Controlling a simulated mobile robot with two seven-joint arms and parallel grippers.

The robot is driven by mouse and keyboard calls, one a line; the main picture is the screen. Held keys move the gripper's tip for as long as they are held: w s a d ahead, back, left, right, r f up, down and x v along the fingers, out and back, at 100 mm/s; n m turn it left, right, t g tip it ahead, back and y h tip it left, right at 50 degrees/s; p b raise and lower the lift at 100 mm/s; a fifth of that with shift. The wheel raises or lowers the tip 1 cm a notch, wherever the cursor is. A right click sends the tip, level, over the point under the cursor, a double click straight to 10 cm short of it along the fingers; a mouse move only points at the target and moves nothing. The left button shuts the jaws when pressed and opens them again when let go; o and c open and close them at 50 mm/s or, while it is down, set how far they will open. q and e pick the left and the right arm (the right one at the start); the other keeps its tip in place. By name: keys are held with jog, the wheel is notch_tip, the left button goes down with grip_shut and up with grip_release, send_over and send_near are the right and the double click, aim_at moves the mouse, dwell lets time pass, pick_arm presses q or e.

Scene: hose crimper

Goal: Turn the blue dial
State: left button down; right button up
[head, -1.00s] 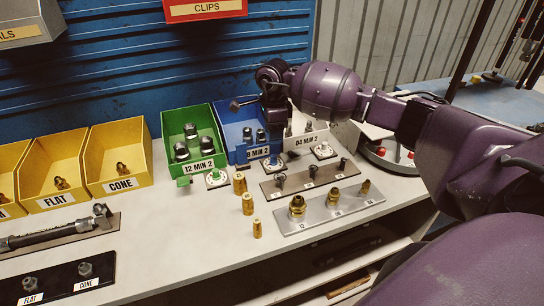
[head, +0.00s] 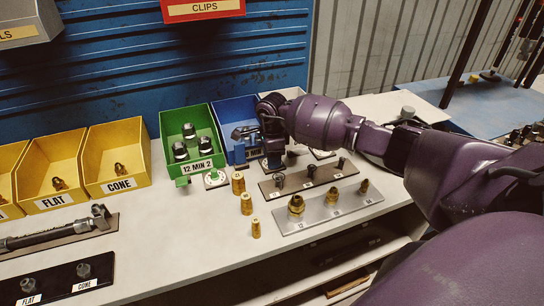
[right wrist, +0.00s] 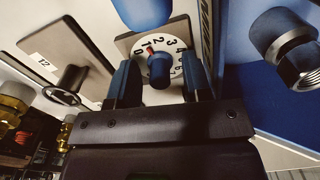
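The blue dial (right wrist: 159,77) shows in the right wrist view as a blue knob on a round white scale with numbers and a red mark, set on a light square plate. My right gripper (right wrist: 161,86) is open, with one dark finger on each side of the knob. Gaps seem to show between the fingers and the knob; I cannot tell whether either finger touches it. In the head view my right gripper (head: 268,147) points down in front of the blue bin and hides most of the dial. My left gripper is not in view.
A dial with a green knob (head: 214,179) stands in front of the green bin (head: 197,168). Several brass fittings (head: 246,204) and two fitting plates (head: 329,209) lie close in front. The blue bin (head: 233,111) is right behind my gripper.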

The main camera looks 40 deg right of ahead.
grip_shut()
jog(key=m, duration=0.3)
jog(key=shift+m+p, duration=0.35)
jog(key=shift+m, duration=1.15)
jog(key=shift+o, duration=0.3)
grip_release()
